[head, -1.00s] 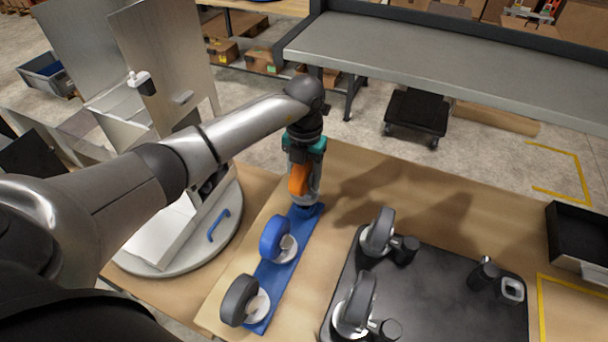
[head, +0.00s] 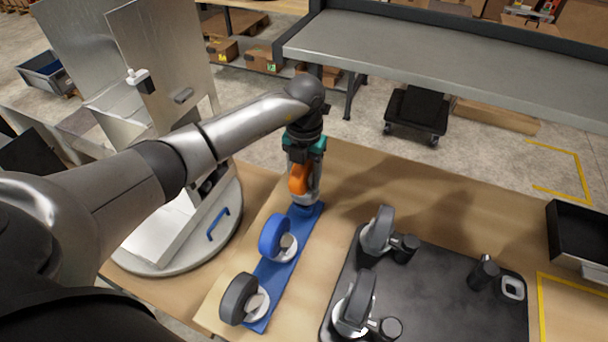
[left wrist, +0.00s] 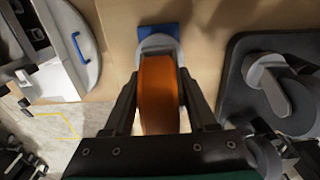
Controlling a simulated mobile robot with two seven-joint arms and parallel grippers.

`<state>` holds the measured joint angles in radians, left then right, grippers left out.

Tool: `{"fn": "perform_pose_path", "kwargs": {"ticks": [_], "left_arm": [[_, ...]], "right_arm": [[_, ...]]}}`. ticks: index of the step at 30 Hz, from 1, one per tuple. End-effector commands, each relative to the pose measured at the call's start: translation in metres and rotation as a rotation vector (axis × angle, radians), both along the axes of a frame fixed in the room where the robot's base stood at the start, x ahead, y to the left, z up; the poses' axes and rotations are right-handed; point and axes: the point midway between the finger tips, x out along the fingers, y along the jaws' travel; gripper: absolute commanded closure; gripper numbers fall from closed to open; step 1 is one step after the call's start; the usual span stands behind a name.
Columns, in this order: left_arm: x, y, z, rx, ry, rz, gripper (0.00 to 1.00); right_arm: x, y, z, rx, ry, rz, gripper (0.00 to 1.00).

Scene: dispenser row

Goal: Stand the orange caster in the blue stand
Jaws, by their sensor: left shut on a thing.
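The orange caster (head: 299,179) is in my left gripper (head: 304,172), at the far end of the blue stand (head: 266,284). The left gripper is shut on it. In the left wrist view the orange wheel (left wrist: 159,92) sits between the two fingers (left wrist: 160,100), with its pale plate towards the blue stand's end (left wrist: 160,29). The caster is directly over or on that end; I cannot tell whether it touches. A blue caster (head: 275,238) and a dark grey caster (head: 238,299) stand in the other places of the stand. My right gripper is not in view.
A black tray (head: 455,290) to the right bears grey casters (head: 378,231) and dark posts. A round white turntable (head: 170,258) with upright metal panels stands left of the stand. A black bin (head: 578,240) is at the far right. Bare wooden table lies between stand and tray.

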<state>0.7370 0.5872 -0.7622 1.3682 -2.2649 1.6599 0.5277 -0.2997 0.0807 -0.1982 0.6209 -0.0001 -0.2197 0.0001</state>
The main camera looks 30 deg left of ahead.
Motion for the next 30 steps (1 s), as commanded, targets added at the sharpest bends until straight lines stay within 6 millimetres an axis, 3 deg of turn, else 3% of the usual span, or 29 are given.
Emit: {"fn": "perform_pose_path", "kwargs": {"ticks": [30], "left_arm": [[0.001, 0.0, -0.025, -0.001, -0.003, 0.001, 1.0]], "right_arm": [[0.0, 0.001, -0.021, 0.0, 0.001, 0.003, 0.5]]}}
